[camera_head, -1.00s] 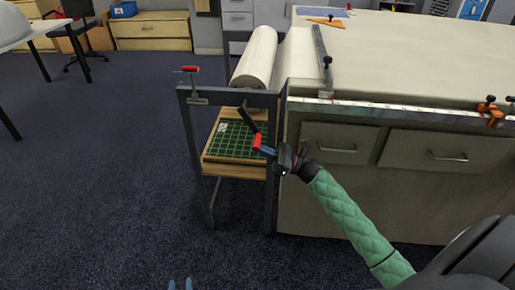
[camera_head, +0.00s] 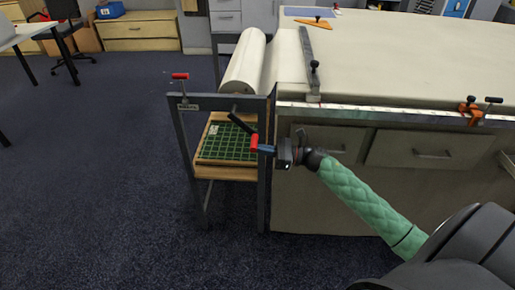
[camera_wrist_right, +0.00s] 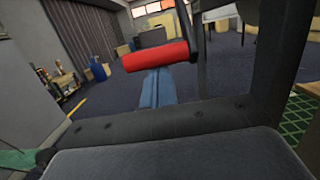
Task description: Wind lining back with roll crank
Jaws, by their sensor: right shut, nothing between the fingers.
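The white lining roll (camera_head: 244,62) lies across the dark metal stand at the table's left end, and the lining runs onto the long cloth table (camera_head: 400,60). The roll crank's black arm (camera_head: 240,123) slants down to the right to its red handle (camera_head: 254,141). My right gripper (camera_head: 262,149) is shut, its blue fingertips at the red handle with nothing between them. In the right wrist view the red handle (camera_wrist_right: 155,57) lies crosswise just beyond the blue fingers (camera_wrist_right: 157,88). I cannot tell whether they touch. My left gripper is not in view.
The stand's frame (camera_head: 185,145) has a second red-handled crank (camera_head: 180,76) on its left corner. A green gridded mat (camera_head: 225,143) lies on the wooden shelf below. A clamp (camera_head: 470,107) sits on the table's front edge. Floor left of the stand is clear.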

